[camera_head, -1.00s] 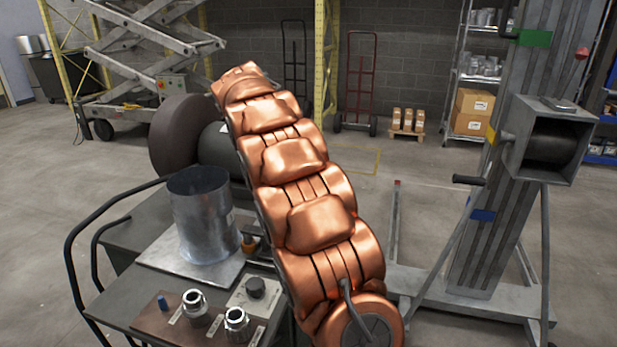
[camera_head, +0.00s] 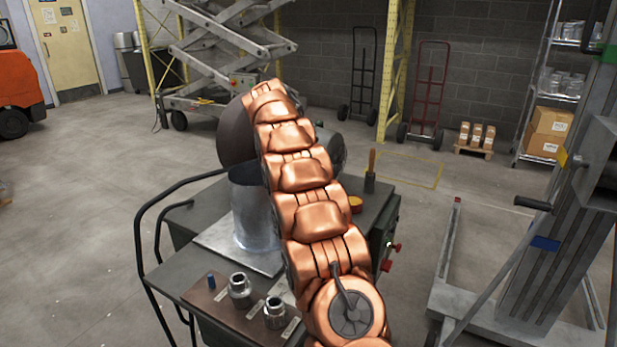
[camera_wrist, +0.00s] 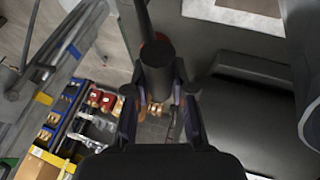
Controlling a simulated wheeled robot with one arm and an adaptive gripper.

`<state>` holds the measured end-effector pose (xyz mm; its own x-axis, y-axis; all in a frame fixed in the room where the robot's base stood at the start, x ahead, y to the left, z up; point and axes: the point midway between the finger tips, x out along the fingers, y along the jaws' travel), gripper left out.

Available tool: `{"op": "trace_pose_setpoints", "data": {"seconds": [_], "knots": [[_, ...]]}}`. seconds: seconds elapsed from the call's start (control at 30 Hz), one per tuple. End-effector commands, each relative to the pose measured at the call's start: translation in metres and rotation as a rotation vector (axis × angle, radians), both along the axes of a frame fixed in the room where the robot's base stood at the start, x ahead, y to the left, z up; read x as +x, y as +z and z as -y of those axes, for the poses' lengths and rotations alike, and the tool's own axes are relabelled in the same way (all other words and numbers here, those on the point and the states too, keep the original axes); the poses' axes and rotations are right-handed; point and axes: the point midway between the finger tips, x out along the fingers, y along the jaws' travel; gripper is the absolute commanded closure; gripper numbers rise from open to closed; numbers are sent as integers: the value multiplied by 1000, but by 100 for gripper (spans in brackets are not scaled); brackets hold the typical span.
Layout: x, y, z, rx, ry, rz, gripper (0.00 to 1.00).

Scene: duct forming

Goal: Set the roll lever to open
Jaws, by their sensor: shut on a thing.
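In the wrist view, my gripper (camera_wrist: 158,98) has its two dark fingers closed on either side of a dark cylindrical grip, which I take to be the roll lever (camera_wrist: 156,66). A dark rod runs up from this grip to the top edge. In the head view, my copper-coloured arm reaches over the machine bench and hides both my gripper and the lever. The large dark roll or drum (camera_head: 234,132) shows at the arm's far left side. The lever's angle cannot be told.
A metal duct cylinder (camera_head: 251,205) stands on a plate left of my arm. Two metal fittings (camera_head: 240,290) sit on the front board. A wooden-handled tool (camera_head: 371,168) and red knobs (camera_head: 390,257) are on the right. A lift stand (camera_head: 545,255) stands further right; open floor lies left.

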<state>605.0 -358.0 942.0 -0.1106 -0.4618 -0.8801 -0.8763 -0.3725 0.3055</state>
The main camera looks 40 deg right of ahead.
Motion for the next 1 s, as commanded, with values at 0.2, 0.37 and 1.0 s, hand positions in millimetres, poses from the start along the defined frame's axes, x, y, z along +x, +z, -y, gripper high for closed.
{"op": "trace_pose_setpoints", "data": {"seconds": [0.2, 0.37, 1.0], "knots": [[0, 0, 4, -3, -5, 5, 100], [1, 0, 2, -3, -2, 5, 100], [0, 0, 1, -2, -2, 3, 50]]}}
